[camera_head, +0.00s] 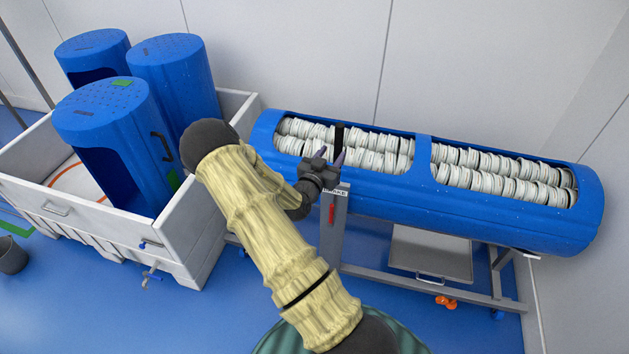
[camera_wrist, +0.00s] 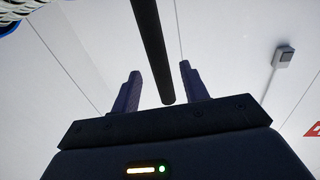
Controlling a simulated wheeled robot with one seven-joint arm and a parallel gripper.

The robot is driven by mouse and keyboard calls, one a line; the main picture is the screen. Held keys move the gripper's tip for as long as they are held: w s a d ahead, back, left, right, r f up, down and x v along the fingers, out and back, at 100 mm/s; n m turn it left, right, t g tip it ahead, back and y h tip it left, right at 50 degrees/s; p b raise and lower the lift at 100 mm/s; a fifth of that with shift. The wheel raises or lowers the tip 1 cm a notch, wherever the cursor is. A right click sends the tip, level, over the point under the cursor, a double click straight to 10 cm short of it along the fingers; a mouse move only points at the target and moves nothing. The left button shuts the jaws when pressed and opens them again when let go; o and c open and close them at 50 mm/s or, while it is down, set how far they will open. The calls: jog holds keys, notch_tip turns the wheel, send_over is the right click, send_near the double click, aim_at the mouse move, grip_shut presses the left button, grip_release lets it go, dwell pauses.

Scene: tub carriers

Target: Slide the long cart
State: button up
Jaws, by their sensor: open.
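The long cart is a long blue tub (camera_head: 480,216) lying level on a grey wheeled frame (camera_head: 375,272), at the right in the head view. Two openings in its top show rows of stacked white discs. A black upright bar (camera_head: 339,136) stands at its near side. My gripper (camera_head: 331,157) is open beside this bar, above a small labelled plate and a red lever (camera_head: 331,213). In the wrist view a dark bar (camera_wrist: 150,45) lies between the two spread fingers (camera_wrist: 160,80), with a gap on each side. I cannot tell how deep it sits between them.
A white bin (camera_head: 185,245) with several blue drums (camera_head: 110,120) stands close left of the cart. A grey tray (camera_head: 432,252) and an orange item (camera_head: 445,301) are under the cart. Walls bound the back and right. Blue floor is open in front.

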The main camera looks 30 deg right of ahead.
jog(key=b+v, duration=0.2)
jog(key=v, duration=0.9)
jog(key=shift+a, duration=0.1)
jog(key=s+a+r+n+g+y+p, duration=0.1)
jog(key=a+n+y, duration=0.2)
jog(key=a+y, duration=0.4)
jog(key=a+r+n+g+y+p, duration=0.1)
jog(key=a+n+g+y, duration=0.1)
jog(key=a+y, duration=0.5)
jog(key=s+a+r+n+g+y, duration=0.1)
jog(key=s+a+r+n, duration=0.2)
jog(key=s, duration=0.3)
jog(key=s+a+r+n+g+p, duration=0.1)
jog(key=s+a+r+n+g, duration=0.1)
jog(key=s, duration=0.4)
notch_tip(320, 180, up, 3)
jog(key=shift+a+f+n+y, duration=0.15)
jog(key=shift+a+n+y, duration=0.3)
jog(key=shift+n, duration=0.65)
